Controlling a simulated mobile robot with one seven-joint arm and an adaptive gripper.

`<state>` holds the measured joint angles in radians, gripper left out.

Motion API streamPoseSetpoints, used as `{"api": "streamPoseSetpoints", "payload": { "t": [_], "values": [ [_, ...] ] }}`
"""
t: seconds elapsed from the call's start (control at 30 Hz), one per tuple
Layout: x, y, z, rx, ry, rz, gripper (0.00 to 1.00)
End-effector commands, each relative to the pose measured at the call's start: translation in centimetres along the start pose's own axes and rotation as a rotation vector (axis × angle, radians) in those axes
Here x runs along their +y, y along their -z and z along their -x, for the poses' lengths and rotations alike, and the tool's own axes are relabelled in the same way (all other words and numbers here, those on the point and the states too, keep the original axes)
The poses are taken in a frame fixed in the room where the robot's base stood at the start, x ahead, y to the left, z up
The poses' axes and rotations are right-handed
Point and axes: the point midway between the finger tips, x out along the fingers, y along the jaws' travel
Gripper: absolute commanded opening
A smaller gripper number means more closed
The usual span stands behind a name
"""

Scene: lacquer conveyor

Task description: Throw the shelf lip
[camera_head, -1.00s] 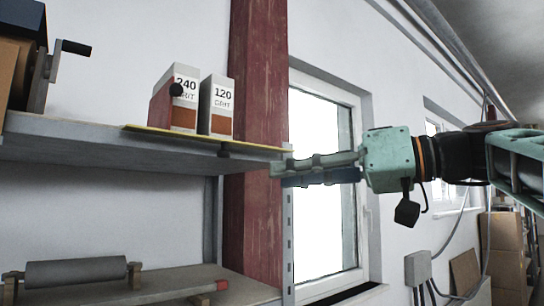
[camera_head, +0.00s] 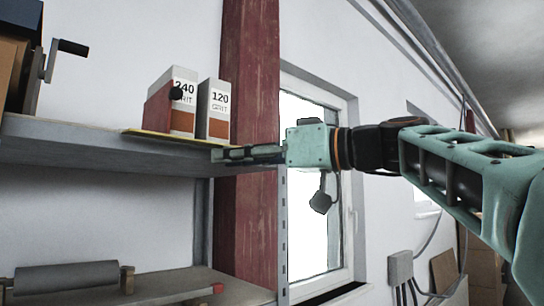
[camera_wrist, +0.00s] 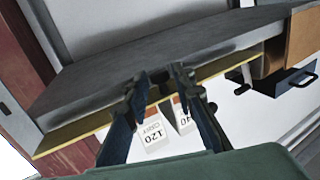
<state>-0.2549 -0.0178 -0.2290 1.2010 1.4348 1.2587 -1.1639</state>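I take the yellow strip along the front edge of the upper shelf (camera_head: 80,146) to be the shelf lip (camera_head: 150,133). In the wrist view, turned upside down, the lip (camera_wrist: 75,134) runs slantwise along the shelf edge. My gripper (camera_head: 218,154) is at the front edge of the shelf near its right end, just below the 120 box in the picture. In the wrist view its two fingers (camera_wrist: 160,78) are apart and reach across the lip. A small dark piece shows between them; I cannot tell whether they touch it. The gripper hides part of the lip.
Two grit boxes, 240 (camera_head: 182,98) and 120 (camera_head: 213,108), stand on the shelf behind the lip. A cranked device (camera_head: 58,55) is at the far left. A red post (camera_head: 250,75) rises beside the shelf end. A roller (camera_head: 65,277) lies on the lower shelf.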

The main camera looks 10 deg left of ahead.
Motion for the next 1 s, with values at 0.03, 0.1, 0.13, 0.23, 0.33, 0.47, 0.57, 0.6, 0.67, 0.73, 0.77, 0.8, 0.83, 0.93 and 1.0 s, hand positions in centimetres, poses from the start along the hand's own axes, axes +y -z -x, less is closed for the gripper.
{"api": "streamPoseSetpoints", "payload": {
  "t": [0.03, 0.1, 0.13, 0.23, 0.33, 0.47, 0.57, 0.6, 0.67, 0.73, 0.77, 0.8, 0.83, 0.93, 1.0],
  "values": [
    [-0.1, 0.1, -0.8, 0.000, 0.003, 0.000, 0.24],
    [0.0, 0.1, -1.4, 0.000, 0.002, -0.001, 0.24],
    [0.0, 0.1, -1.7, 0.000, 0.000, -0.001, 0.24],
    [0.0, 0.0, -2.1, -0.001, 0.000, -0.001, 0.24],
    [0.0, 0.0, -2.3, -0.001, 0.000, 0.000, 0.24],
    [0.0, 0.0, -2.3, -0.001, 0.000, -0.001, 0.24],
    [0.0, 0.0, -2.2, 0.000, 0.000, -0.001, 0.18],
    [0.0, 0.0, -2.2, 0.000, 0.000, -0.001, 0.14],
    [0.0, 0.0, -2.2, 0.000, 0.000, -0.001, 0.07],
    [0.0, 0.0, -2.2, 0.000, 0.000, -0.001, 0.00],
    [0.0, 0.0, -2.2, 0.000, 0.000, -0.001, 0.00],
    [0.0, 0.0, -2.2, 0.000, 0.000, -0.001, 0.00],
    [0.0, 0.0, -2.2, 0.000, 0.000, -0.001, 0.00],
    [0.0, 0.1, -2.2, -0.003, -0.001, -0.002, 0.00],
    [0.0, 0.2, -2.2, -0.010, -0.001, -0.005, 0.00]
  ]
}}
